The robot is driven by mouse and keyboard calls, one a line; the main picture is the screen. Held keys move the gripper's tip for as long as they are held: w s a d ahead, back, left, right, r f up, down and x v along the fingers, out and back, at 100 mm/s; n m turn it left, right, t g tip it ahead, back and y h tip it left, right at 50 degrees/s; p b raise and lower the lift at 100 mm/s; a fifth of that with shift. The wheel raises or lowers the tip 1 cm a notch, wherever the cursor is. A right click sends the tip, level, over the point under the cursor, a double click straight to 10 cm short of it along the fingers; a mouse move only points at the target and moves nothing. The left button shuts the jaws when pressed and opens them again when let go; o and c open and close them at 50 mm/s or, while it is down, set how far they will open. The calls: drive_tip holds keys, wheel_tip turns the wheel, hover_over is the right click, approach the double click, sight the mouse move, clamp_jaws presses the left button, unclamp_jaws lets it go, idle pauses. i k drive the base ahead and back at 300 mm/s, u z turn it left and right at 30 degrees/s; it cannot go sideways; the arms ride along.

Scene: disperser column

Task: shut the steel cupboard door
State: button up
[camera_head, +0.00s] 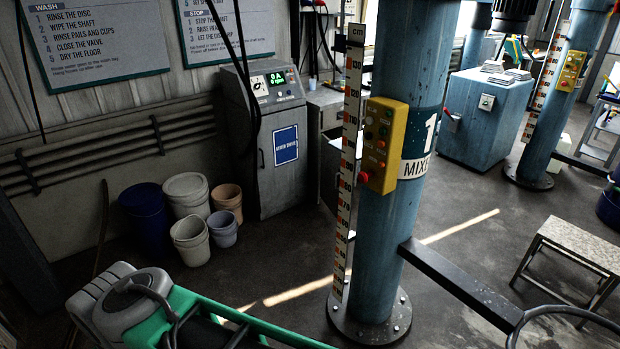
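A pale steel cupboard (326,103) stands at the back, between the grey control cabinet and the blue column. A grey panel (329,172) below its top looks like its door standing open, angled out towards me. The column and its measuring scale hide the right part of the cupboard and perhaps part of the door. I cannot make out a handle or how wide the door is open. My gripper is not in view.
The blue column (385,210) with a yellow control box (382,145) stands in front. A dark bar (462,284) reaches right from it. Several buckets (187,194) stand left of the grey cabinet (278,160). A green-and-grey machine (125,300) fills the lower left. Floor between is clear.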

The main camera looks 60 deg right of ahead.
sight(329, 178)
drive_tip(key=i, duration=0.4)
drive_tip(key=z, duration=2.35)
drive_tip(key=i, duration=1.65)
drive_tip(key=k, duration=1.6)
drive_tip(key=u, duration=0.4)
drive_tip(key=i, duration=4.4)
drive_tip(key=u, duration=0.2)
